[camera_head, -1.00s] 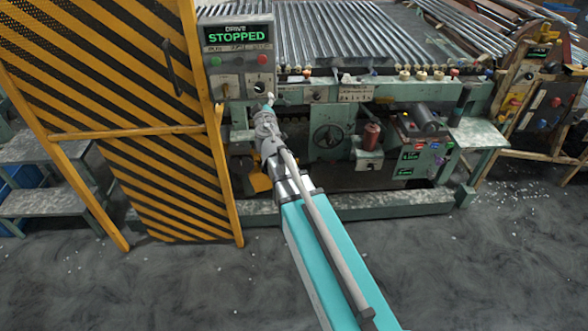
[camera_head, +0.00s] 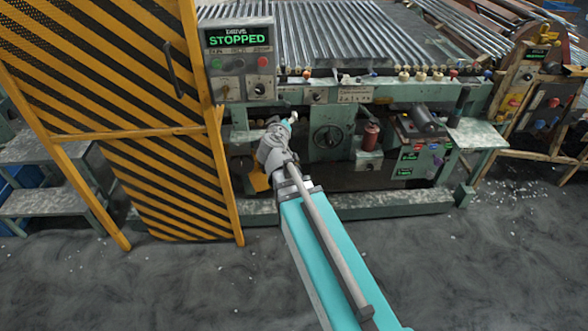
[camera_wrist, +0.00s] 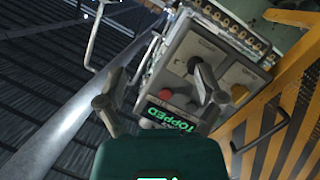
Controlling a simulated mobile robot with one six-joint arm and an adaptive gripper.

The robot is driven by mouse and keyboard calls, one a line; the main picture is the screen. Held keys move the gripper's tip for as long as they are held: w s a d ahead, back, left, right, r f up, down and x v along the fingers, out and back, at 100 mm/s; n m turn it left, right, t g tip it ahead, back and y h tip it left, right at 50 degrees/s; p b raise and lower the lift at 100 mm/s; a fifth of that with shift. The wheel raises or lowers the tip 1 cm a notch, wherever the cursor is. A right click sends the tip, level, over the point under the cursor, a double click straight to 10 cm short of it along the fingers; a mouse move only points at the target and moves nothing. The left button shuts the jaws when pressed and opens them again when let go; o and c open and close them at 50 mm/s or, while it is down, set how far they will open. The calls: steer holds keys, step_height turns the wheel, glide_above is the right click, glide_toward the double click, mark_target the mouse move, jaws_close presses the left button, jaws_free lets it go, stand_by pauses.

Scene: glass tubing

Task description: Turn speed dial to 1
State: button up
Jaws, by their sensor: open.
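The drive panel (camera_head: 238,43) stands at upper left in the head view, with a green STOPPED display. A dark round knob (camera_head: 260,89) sits at its lower right and a smaller switch (camera_head: 223,92) at its lower left; their labels are too small to read. My gripper (camera_head: 290,119) is just below and right of the panel, apart from it.
A yellow and black striped gate (camera_head: 150,120) stands left of the panel. A long metal roller bed (camera_head: 340,35) lies behind. A green machine frame (camera_head: 330,140) with several small knobs is beside my gripper. The floor in front is clear.

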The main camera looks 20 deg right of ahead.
steer(key=s+a+f+m+g+y+p, duration=0.1)
steer(key=s+f+m+g+y+p, duration=0.1)
steer(key=s+f+g, duration=0.7)
steer(key=shift+s+a+f+m+g+y+p, duration=0.25)
steer(key=shift+s+g+y+p, duration=0.3)
steer(key=shift+s, duration=1.45)
steer(key=s+a+f+n+g+y, duration=0.1)
steer(key=s+a+f+g+y, duration=0.1)
steer(key=s+a+g+y, duration=0.2)
steer(key=s+a, duration=0.2)
steer(key=s, duration=0.1)
steer(key=shift+s, duration=0.25)
steer(key=shift+n, duration=0.25)
